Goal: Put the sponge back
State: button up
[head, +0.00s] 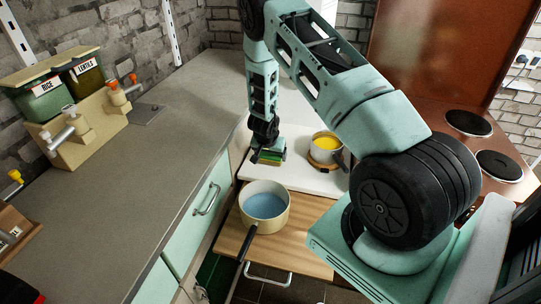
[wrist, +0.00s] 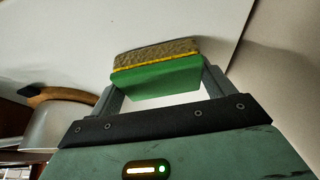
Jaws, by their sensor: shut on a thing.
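The sponge (wrist: 155,75) shows in the wrist view as a green block with a yellow line and a brown rough layer. My gripper (wrist: 158,82) is shut on it, one finger at each side. In the head view my gripper (head: 268,154) points down over the white surface (head: 299,179), and the sponge (head: 270,158) shows as a small green and yellow strip beneath it. I cannot tell whether the sponge touches the surface.
A pot with yellow contents (head: 326,147) stands on a round board right of my gripper. A cream pan with blue contents (head: 265,205) stands on a wooden board (head: 300,256) in front. The grey counter (head: 150,180) lies left, with jars labelled rice (head: 45,102) and lentils (head: 87,80).

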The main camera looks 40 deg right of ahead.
jog(key=shift+f, duration=0.2)
jog(key=o, duration=0.7)
jog(key=p+v, duration=0.1)
jog(key=v, duration=1.1)
jog(key=shift+r, duration=0.2)
